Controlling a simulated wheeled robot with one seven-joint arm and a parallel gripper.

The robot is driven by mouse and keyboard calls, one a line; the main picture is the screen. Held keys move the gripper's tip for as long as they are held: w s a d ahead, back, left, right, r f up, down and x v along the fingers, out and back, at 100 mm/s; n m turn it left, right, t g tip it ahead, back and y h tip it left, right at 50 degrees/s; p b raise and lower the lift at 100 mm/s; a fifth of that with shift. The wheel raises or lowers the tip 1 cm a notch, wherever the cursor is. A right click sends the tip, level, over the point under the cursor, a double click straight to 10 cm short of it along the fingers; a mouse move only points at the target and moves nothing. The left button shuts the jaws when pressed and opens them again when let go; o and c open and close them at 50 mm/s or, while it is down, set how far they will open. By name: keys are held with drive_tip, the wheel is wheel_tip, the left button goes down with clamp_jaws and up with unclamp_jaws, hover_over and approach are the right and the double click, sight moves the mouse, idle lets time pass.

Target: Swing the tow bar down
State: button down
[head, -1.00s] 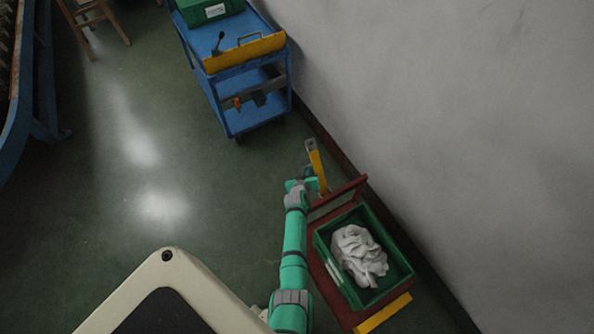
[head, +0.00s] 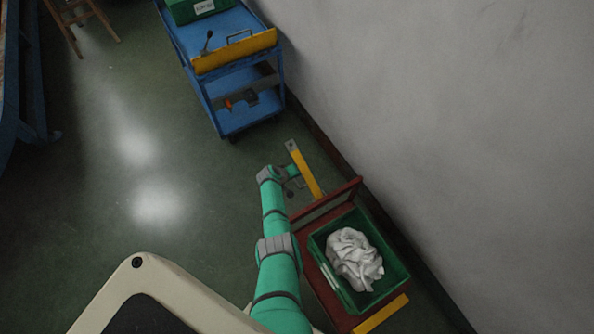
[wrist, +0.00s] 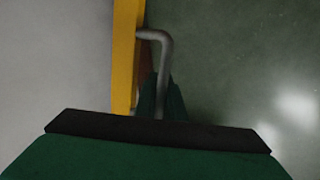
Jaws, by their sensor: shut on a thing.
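The tow bar (head: 304,168) is a yellow bar with a grey tip, at the front end of the dark red cart (head: 315,275). In the head view it slants out from the cart toward the blue trolley. In the wrist view the yellow bar (wrist: 125,55) runs up the left of centre, with a bent grey handle (wrist: 165,60) at its side. My gripper (wrist: 160,112) is shut on this handle. In the head view my gripper (head: 295,172) is beside the bar, partly hidden by my wrist.
A green crate (head: 400,265) with white cloth (head: 354,260) sits on the cart. A blue trolley (head: 232,118) stands beyond the bar, with floor between them. The grey wall (head: 440,130) runs close along the right. Open floor (head: 150,170) lies left of my arm.

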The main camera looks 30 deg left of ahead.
drive_tip(key=shift+d+f, duration=0.1)
drive_tip(key=shift+d, duration=0.1)
drive_tip(key=c, duration=2.1)
unclamp_jaws()
drive_tip(key=shift+a, duration=0.1)
drive_tip(key=shift+v, duration=5.45)
